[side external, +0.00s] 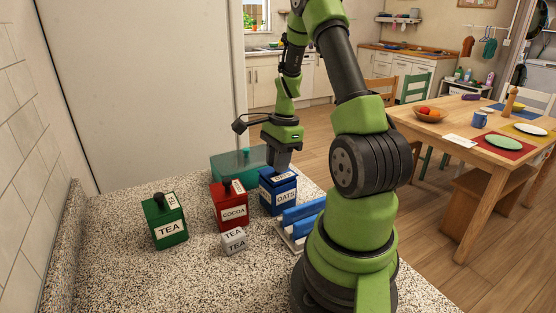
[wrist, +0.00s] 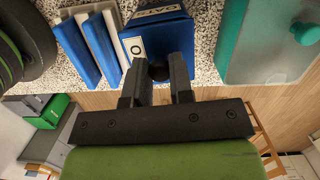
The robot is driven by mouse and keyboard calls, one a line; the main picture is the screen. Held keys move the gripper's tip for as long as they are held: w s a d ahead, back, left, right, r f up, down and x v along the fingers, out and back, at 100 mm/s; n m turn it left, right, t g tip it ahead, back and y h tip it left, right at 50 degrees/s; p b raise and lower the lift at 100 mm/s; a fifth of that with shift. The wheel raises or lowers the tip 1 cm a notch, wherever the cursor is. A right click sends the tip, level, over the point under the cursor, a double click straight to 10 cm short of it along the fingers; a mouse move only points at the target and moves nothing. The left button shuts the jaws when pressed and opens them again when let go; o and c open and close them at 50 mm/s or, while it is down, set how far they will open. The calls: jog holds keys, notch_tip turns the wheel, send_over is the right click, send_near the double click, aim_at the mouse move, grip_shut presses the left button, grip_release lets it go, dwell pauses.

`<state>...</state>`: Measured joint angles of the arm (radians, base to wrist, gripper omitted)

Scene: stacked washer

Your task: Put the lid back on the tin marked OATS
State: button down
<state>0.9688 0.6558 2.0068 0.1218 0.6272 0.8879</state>
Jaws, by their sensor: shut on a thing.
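The blue tin marked OATS (side external: 284,198) stands upright on the speckled counter, at the right end of the row of tins. A blue lid (side external: 271,178) with a white label is at its top; I cannot tell whether it is fully seated or slightly above the rim. My gripper (side external: 281,167) is directly over the tin, pointing down. In the wrist view my gripper (wrist: 158,82) is shut on the dark round knob (wrist: 158,70) of the blue lid (wrist: 160,37). The lid's label is partly hidden by a finger, and the tin's far sides are hidden.
A red COCOA tin (side external: 229,207) stands close left of the blue one, with a green TEA tin (side external: 168,222) farther left. A white TEA block (side external: 233,240) sits in front. A teal box (side external: 228,167) is behind. A rack with blue bars (side external: 304,212) is at right.

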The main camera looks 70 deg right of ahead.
jog(key=shift+c, duration=2.3)
grip_release()
jog(key=shift+r, duration=3.5)
grip_shut()
